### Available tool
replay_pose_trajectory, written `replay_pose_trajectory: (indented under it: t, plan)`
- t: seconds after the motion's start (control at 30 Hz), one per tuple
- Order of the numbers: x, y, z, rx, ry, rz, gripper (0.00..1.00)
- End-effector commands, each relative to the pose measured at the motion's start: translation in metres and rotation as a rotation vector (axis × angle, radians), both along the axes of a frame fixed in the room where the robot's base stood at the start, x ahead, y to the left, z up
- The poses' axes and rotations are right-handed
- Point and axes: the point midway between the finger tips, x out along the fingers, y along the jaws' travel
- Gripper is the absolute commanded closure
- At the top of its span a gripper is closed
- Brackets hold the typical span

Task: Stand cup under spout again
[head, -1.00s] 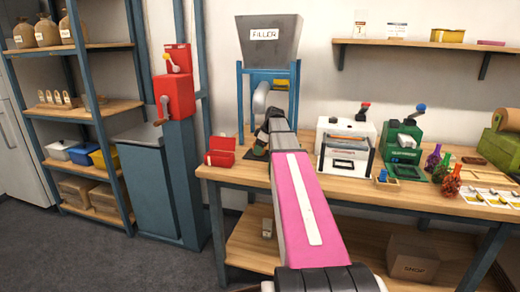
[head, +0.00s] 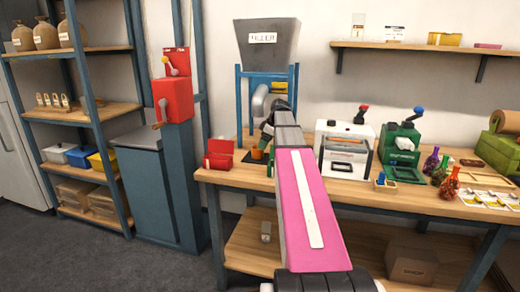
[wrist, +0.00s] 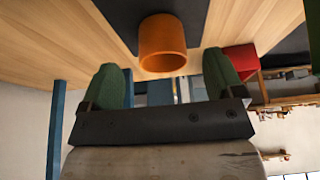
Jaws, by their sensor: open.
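The orange cup (wrist: 162,42) appears to stand upright on a dark mat (wrist: 185,8) on the bench; the wrist view looks upside down. In the head view only a small part of the cup (head: 257,154) shows, beside my arm. The filler (head: 267,48) stands on a blue frame, and its grey spout (head: 260,101) is above the cup in the picture. Whether the cup is exactly under the spout cannot be told. My gripper (wrist: 167,85) is open, its green fingers apart, with the cup ahead of the gap and not held. In the head view my arm mostly hides my gripper.
A red box (head: 219,154) sits left of the cup on the bench. A white machine (head: 345,147) and a green machine (head: 402,150) stand to the right. A red cranked unit (head: 174,98) stands left of the bench.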

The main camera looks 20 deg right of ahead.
Motion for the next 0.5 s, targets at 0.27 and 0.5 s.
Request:
replay_pose_trajectory:
  t: [0.27,0.5]
  plan:
    - [-0.035,-0.051,-0.002,0.001,0.002,-0.005,0.13]
    - [-0.054,-0.081,-0.002,0.0,0.002,-0.001,0.13]
